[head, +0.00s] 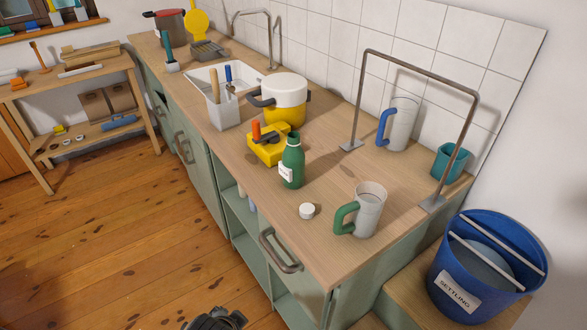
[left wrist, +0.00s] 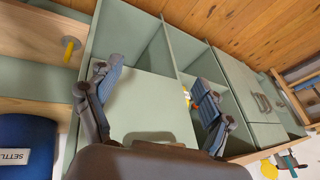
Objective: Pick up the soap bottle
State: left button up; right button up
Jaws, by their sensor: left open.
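The soap bottle looks to be the green bottle (head: 292,162) with a white label, standing upright on the wooden counter in the head view. A small white cap (head: 307,211) lies on the counter just in front of it. I cannot make out the bottle in the left wrist view. My left gripper (left wrist: 155,92) is open and empty in the left wrist view, with its two fingers spread before the green cabinet front. A dark part of my arm shows at the bottom edge of the head view. My right gripper is not in view.
Behind the bottle are a yellow block (head: 268,148) and a yellow-and-white pot (head: 283,98). A mug with a green handle (head: 370,210) stands right of the cap. A metal rail (head: 415,70) rises behind. A blue bucket (head: 485,262) stands at the right. A cabinet handle (head: 277,252) sticks out below.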

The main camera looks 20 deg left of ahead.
pick_arm(q)
jog(key=w+a+r+m+t+y, duration=0.2)
jog(key=w+r+m+t, duration=0.1)
jog(key=w+r+m, duration=0.3)
jog(key=m+t+y, duration=0.3)
jog(key=m+t, duration=0.6)
jog(key=m, duration=1.2)
send_near(294, 169)
jog(key=x, duration=0.7)
jog(key=shift+f, duration=0.2)
jog(key=shift+p+x, duration=0.3)
jog(key=shift+x, duration=0.5)
jog(key=x, duration=0.4)
jog(key=shift+w+r, duration=0.3)
jog(key=shift+w, duration=0.05)
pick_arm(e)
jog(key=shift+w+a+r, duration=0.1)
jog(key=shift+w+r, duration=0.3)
pick_arm(q)
jog(key=shift+s, duration=0.1)
